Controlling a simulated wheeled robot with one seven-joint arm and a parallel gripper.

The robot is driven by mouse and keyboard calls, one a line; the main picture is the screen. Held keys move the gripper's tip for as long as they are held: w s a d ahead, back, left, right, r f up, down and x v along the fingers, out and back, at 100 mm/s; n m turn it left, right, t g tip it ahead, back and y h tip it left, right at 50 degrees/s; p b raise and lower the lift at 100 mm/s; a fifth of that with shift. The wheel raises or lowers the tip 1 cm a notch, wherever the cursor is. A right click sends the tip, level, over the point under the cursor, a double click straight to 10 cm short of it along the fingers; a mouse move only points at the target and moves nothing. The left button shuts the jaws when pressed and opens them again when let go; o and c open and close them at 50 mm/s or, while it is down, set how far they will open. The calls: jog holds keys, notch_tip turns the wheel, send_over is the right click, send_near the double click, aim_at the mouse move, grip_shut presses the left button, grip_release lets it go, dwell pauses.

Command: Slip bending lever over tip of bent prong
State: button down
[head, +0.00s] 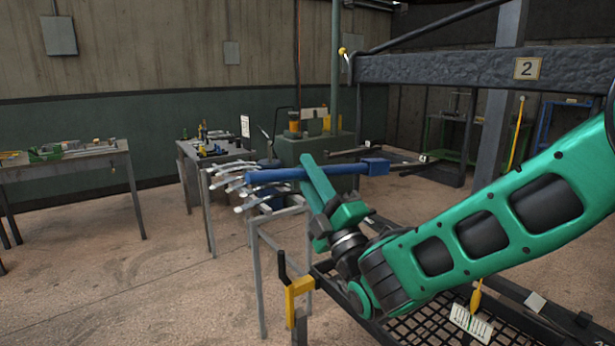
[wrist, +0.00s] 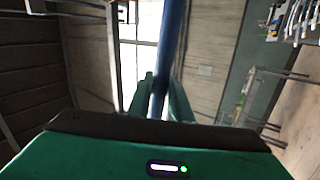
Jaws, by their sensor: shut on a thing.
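The bending lever is a long blue bar (head: 285,174) with a thicker block at its right end. My gripper (head: 318,176) is shut on it near its middle and holds it roughly level in the head view. In the wrist view the blue bar (wrist: 170,50) runs up and away between the two green fingers (wrist: 160,100). Several pale metal prongs (head: 232,184) stick out of a grey rack at the lever's left end. That end overlaps the prongs in the picture. I cannot tell whether it touches one, or which prong is bent.
A grey stand with a yellow bracket (head: 298,288) is in front, beside a black mesh shelf (head: 440,325). A dark beam marked 2 (head: 435,67) spans the upper right. Workbenches (head: 70,160) stand at the left. The floor at lower left is clear.

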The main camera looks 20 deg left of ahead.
jog(key=shift+w+d+f, duration=0.15)
jog(key=shift+w+d, duration=1.1)
jog(key=shift+w, duration=0.2)
dwell(0.6)
jog(key=c, duration=1.5)
grip_release()
jog(key=shift+c, duration=0.2)
jog(key=shift+d+f, duration=0.1)
jog(key=shift+f, duration=0.05)
jog(key=v, duration=1)
jog(key=shift+s+d, duration=0.15)
jog(key=shift+d, duration=0.05)
jog(key=shift+f, duration=0.1)
